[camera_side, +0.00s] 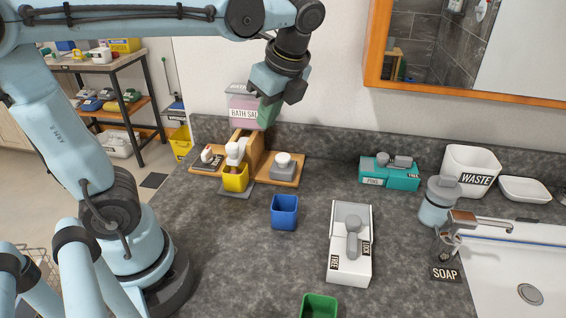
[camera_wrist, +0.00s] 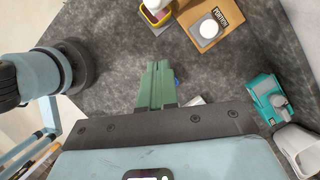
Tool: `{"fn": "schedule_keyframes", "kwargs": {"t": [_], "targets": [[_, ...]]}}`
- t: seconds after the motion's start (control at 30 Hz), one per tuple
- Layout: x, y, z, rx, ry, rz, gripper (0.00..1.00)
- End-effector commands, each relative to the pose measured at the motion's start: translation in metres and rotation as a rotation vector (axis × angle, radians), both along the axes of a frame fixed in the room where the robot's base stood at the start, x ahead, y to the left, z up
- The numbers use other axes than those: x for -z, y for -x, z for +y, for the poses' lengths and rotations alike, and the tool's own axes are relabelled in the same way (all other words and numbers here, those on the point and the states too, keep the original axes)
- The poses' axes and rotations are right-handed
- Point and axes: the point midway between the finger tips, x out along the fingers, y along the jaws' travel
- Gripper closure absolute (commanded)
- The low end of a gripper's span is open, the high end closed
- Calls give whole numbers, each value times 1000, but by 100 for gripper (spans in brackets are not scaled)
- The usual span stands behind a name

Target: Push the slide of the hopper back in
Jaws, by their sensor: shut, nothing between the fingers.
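The hopper (camera_side: 242,106) is a pink bin labelled BATH SALT, on a wooden stand at the back of the counter in the side view. A white part (camera_side: 234,150) juts out below it, above a yellow cup (camera_side: 236,180); I cannot tell for sure whether this is the slide. The yellow cup also shows at the top of the wrist view (camera_wrist: 156,14). My gripper (camera_side: 267,116) is shut and empty, its green fingers pointing down at the hopper's right side and overlapping it in the picture. Contact cannot be told. The fingers show in the wrist view (camera_wrist: 158,66).
A wooden plate (camera_side: 292,170) with a white-topped grey piece stands right of the cup. A blue cup (camera_side: 284,212), a white tray (camera_side: 338,270), a green cup (camera_side: 319,306) and a teal box (camera_side: 388,176) stand on the counter. Bare counter lies between them.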

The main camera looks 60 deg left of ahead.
Motion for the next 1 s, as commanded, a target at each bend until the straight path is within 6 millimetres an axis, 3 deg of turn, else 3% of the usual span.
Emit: {"fn": "schedule_keyframes", "kwargs": {"t": [0.47, 1.0], "targets": [[7, 0, 2, 2, 1, 2, 100], [80, 8, 31, 0, 0, 1, 100]]}}
